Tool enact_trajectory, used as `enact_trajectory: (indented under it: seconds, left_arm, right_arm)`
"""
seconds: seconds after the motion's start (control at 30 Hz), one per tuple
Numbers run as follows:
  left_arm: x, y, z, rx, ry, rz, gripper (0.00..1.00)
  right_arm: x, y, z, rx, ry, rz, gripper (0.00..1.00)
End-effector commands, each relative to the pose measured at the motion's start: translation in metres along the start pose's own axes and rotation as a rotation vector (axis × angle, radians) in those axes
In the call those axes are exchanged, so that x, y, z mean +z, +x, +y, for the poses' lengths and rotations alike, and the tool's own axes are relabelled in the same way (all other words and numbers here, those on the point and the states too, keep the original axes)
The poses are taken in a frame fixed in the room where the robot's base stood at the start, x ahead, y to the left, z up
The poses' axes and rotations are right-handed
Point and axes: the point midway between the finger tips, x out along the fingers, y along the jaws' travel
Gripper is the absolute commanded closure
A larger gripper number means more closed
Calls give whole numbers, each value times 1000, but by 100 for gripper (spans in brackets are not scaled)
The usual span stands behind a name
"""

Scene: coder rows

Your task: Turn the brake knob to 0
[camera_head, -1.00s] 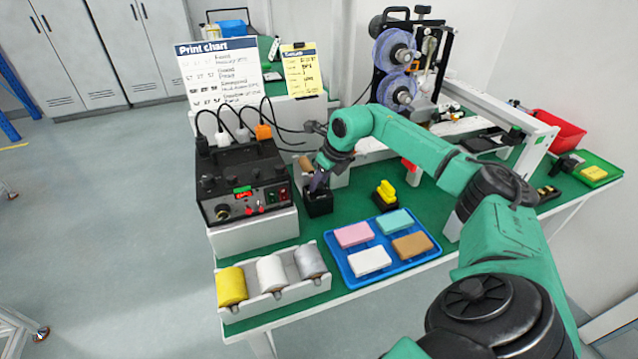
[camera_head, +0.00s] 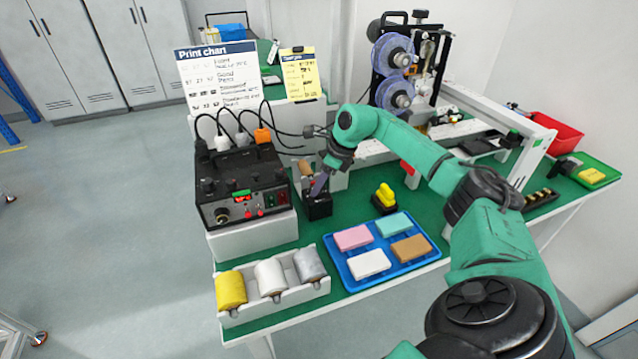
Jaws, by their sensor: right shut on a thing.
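The black control box (camera_head: 243,188) stands on a white block at the left of the table. Its front has a round knob (camera_head: 222,214), small red lights or switches and a green label. I cannot read which control is the brake knob or where any knob points. My right gripper (camera_head: 318,187) is right of the control box, pointing down at a small black holder (camera_head: 318,208). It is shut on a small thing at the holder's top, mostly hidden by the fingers. My left gripper is out of view.
A blue tray (camera_head: 343,268) with coloured blocks and a white rack (camera_head: 290,292) with several rolls lie in front. A yellow-handled stamp-like thing (camera_head: 385,197) stands near the gripper. Cables rise behind the control box. A machine with spools (camera_head: 395,95) stands behind.

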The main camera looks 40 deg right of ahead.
Motion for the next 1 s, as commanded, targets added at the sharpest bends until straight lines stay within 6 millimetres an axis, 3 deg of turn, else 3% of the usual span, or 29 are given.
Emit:
enact_trajectory:
  seconds: [0.17,0.2,0.27,0.67,0.77,1.0]
  left_arm:
    - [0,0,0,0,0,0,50]
    - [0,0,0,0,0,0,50]
    - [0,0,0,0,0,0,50]
    - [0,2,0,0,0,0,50]
    - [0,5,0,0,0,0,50]
    - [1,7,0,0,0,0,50]
  right_arm:
    - [1,-2,-1,-5,0,-5,100]
    - [1,-2,-1,-5,0,-5,48]
    - [1,-2,-1,-4,0,-4,30]
    - [0,-9,-1,-3,0,-2,30]
    - [-1,-28,-1,-6,-1,-2,30]
    - [1,-102,-1,-7,1,-5,30]
